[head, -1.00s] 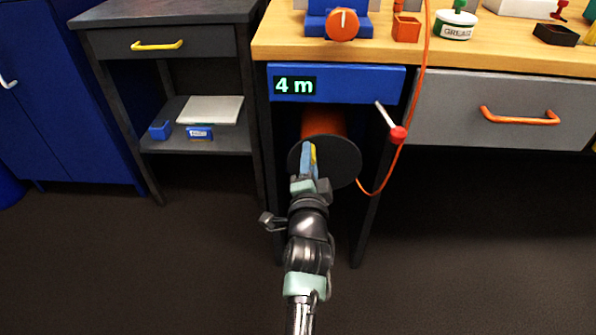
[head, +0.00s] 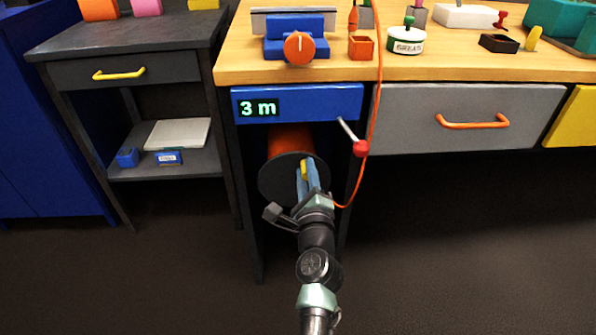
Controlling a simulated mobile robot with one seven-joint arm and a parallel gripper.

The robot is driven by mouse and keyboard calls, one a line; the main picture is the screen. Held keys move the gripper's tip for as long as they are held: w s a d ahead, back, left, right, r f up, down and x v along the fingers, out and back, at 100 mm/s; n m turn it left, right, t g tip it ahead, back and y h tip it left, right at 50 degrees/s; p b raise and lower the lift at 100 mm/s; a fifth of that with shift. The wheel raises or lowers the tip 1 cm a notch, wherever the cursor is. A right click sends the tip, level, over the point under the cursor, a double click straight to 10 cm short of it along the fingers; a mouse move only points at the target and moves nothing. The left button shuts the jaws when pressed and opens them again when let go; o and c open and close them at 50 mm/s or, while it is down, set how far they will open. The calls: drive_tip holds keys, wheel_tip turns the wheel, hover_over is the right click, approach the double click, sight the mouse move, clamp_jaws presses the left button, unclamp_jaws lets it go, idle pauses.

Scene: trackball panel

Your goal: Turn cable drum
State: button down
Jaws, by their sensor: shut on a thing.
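The cable drum (head: 289,139) lies under the bench, an orange core behind a dark round flange (head: 274,188) that faces me. A yellow handle (head: 304,169) stands on the flange. My gripper (head: 309,178) is shut on this handle at the flange's right part, and its fingers hide some of it. An orange cable (head: 374,100) runs from the drum's lower right up past the bench top. A blue panel above the drum carries a display (head: 258,108) reading "3 m". A lever with a red knob (head: 361,148) sticks out at the panel's right.
The wooden bench top (head: 240,62) holds a blue vise with an orange knob (head: 299,48), an orange box and a grease tin. A grey drawer (head: 450,118) is to the right. Dark bench legs flank the drum. A dark side table stands left; the floor in front is clear.

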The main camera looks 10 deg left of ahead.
sight(318, 169)
drive_tip(key=shift+w+d+f+m, duration=0.15)
drive_tip(key=shift+d+f+m, duration=0.25)
drive_tip(key=shift+m, duration=0.65)
drive_tip(key=shift+w+d+f+m, duration=0.1)
drive_tip(key=shift+d+f+m, duration=0.15)
drive_tip(key=shift+d+m, duration=0.55)
drive_tip(key=shift+w+d+f+m, duration=0.2)
drive_tip(key=shift+f+m, duration=0.15)
drive_tip(key=shift+m, duration=0.9)
drive_tip(key=c, duration=0.7)
unclamp_jaws()
drive_tip(key=shift+s, duration=0.1)
drive_tip(key=p+v, duration=0.3)
drive_tip(key=v, duration=1)
drive_tip(key=shift+p, duration=0.35)
